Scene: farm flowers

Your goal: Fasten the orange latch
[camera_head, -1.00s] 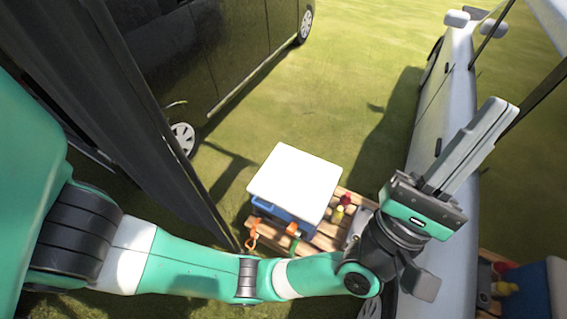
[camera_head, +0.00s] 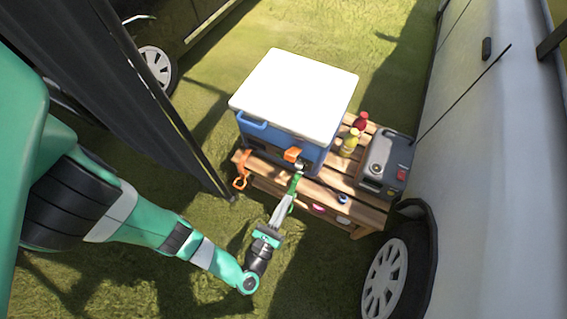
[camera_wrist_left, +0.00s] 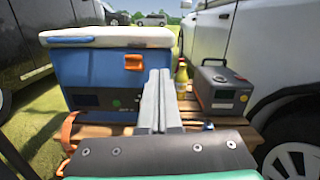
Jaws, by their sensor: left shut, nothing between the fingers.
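The orange latch (camera_head: 292,154) is on the front of a blue cooler (camera_head: 268,139) with a white lid (camera_head: 296,92). In the left wrist view the orange latch (camera_wrist_left: 133,62) sits high on the cooler's front face, just under the lid. The lid lies flat on the cooler. My left gripper (camera_head: 294,184) is shut and empty, in front of the cooler and a little below the latch. In the left wrist view its fingers (camera_wrist_left: 156,84) point toward the cooler front, just right of and below the latch. Whether the fingertips touch the cooler cannot be told. My right gripper is not in view.
The cooler stands on a slatted wooden table (camera_head: 264,166). Right of it are a yellow bottle (camera_head: 350,143), a red bottle (camera_head: 360,122) and a grey box-shaped device (camera_head: 386,162). An orange strap (camera_head: 241,172) hangs at the table's left edge. A white vehicle (camera_head: 490,150) stands close on the right.

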